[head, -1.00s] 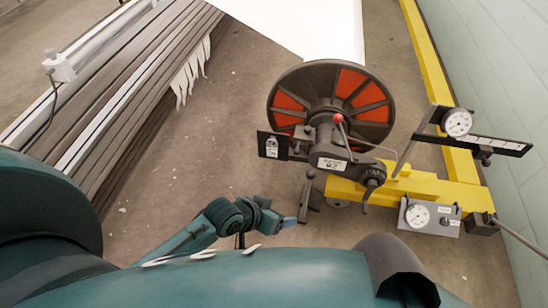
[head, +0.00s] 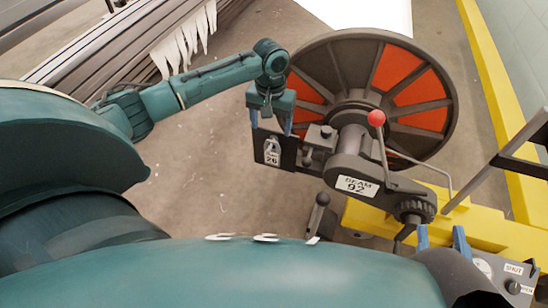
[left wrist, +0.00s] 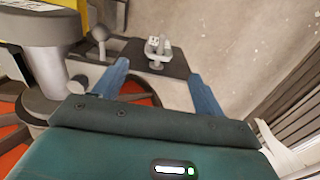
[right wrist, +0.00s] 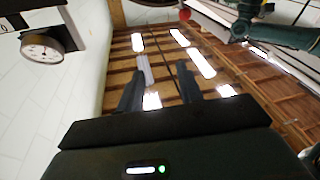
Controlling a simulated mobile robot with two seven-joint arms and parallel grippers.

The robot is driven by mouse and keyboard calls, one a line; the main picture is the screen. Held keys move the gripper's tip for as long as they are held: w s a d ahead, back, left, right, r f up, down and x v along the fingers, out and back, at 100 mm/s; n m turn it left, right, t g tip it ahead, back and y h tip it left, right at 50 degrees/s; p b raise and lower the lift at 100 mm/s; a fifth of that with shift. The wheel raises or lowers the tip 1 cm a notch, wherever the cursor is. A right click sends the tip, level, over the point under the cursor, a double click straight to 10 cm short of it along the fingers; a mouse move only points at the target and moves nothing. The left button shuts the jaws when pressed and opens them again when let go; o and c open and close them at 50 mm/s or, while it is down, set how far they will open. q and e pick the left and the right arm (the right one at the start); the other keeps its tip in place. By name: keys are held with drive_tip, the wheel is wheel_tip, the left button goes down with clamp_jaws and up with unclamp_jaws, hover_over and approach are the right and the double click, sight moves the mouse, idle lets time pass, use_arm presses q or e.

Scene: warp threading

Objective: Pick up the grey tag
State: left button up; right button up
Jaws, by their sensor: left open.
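The grey tag (head: 272,152), printed with 26, hangs on a small dark plate (head: 288,158) left of the beam's hub. It also shows in the left wrist view, as a light piece on a peg (left wrist: 155,48) on the dark plate. My left gripper (head: 271,127) is open and empty, just above the tag, with its blue fingers apart on either side. In the left wrist view the tag lies ahead between the fingertips (left wrist: 158,70), beyond them. My right gripper (head: 441,233) is open and empty, low at the right; its fingers also show apart in the right wrist view (right wrist: 160,88).
The beam flange (head: 410,85), dark with red panels, stands just right of my left gripper. A red-knobbed lever (head: 376,118) and a plate marked BEAM 92 (head: 357,186) are close by. A yellow frame (head: 520,232) and gauge box (head: 510,275) sit at right.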

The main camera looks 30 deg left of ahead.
sight(272, 141)
use_arm(q)
wheel_tip(272, 141, down, 5)
drive_tip(key=shift+r+b, duration=0.15)
drive_tip(key=shift+b, duration=0.7)
wheel_tip(272, 141, down, 5)
drive_tip(key=b, duration=0.3)
drive_tip(key=shift+w+r, duration=0.1)
drive_tip(key=shift+r, duration=0.1)
use_arm(e)
drive_tip(key=shift+w+a+m+y, duration=0.25)
drive_tip(key=shift+a+m+y, duration=0.2)
drive_tip(key=shift+m+y, duration=0.05)
use_arm(q)
drive_tip(key=c, duration=1.1)
use_arm(e)
drive_tip(key=shift+s+f, duration=0.15)
drive_tip(key=shift+f, duration=0.05)
use_arm(q)
drive_tip(key=shift+o, duration=0.2)
drive_tip(key=shift+r, duration=0.15)
